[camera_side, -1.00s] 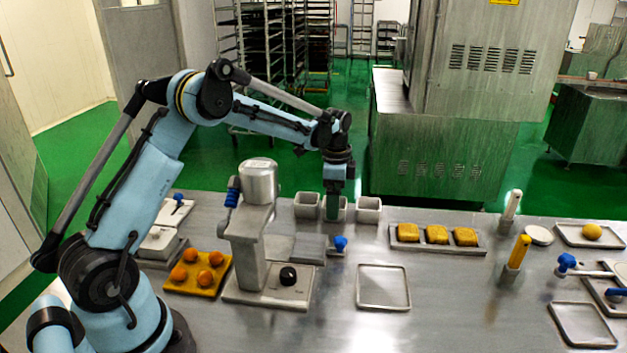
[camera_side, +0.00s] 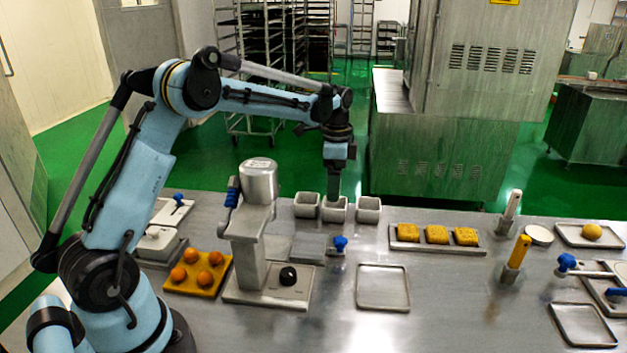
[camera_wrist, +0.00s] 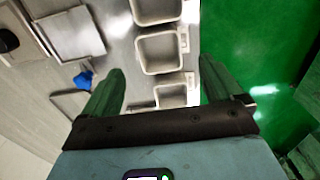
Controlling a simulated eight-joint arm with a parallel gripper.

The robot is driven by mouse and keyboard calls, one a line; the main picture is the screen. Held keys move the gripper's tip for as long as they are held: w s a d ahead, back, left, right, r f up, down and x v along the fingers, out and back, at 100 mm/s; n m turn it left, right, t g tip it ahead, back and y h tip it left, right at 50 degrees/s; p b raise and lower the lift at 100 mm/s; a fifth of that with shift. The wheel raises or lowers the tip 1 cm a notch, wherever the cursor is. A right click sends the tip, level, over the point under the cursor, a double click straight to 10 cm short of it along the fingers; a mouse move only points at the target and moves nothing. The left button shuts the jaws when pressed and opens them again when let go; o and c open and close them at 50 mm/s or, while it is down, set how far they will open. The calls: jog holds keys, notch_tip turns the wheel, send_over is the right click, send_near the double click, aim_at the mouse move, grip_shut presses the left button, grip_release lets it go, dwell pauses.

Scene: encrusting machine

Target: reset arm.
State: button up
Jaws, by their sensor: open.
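My arm reaches over the steel table from the left. My gripper (camera_side: 334,190) points down above the middle one of a row of small grey square containers (camera_side: 334,214) at the table's back edge. In the wrist view my gripper (camera_wrist: 160,82) shows two green fingers spread wide apart, with nothing between them but the view down to the containers. The middle container (camera_wrist: 138,54) looks empty there. My gripper appears raised above the containers, and I see no object in it.
An encrusting machine (camera_side: 258,185) stands on the table left of the containers. An orange-ball tray (camera_side: 172,287) is further left. A tray with yellow blocks (camera_side: 397,245) lies to the right. An empty tray (camera_side: 383,303) is in front. The air above the table's right side is free.

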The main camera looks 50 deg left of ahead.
notch_tip(320, 180, up, 5)
notch_tip(320, 180, down, 11)
jog(key=shift+f, duration=0.2)
jog(key=r, duration=0.4)
jog(key=shift+d+r, duration=0.1)
jog(key=shift+d, duration=0.1)
jog(key=s+d+r, duration=0.4)
jog(key=d+r, duration=0.3)
jog(key=d, duration=0.4)
jog(key=s+r+n, duration=0.6)
jog(key=s+n, duration=0.3)
jog(key=s, duration=0.3)
jog(key=shift+w+d+f+m, duration=0.1)
jog(key=shift+w+f+m, duration=0.15)
jog(key=shift+w+m, duration=0.4)
jog(key=shift+w+d+f+m, duration=0.1)
jog(key=shift+w+f+m, duration=0.15)
jog(key=shift+w, duration=0.7)
jog(key=shift+w+f+m, duration=0.25)
jog(key=shift+w+m, duration=0.15)
jog(key=shift+w, duration=0.4)
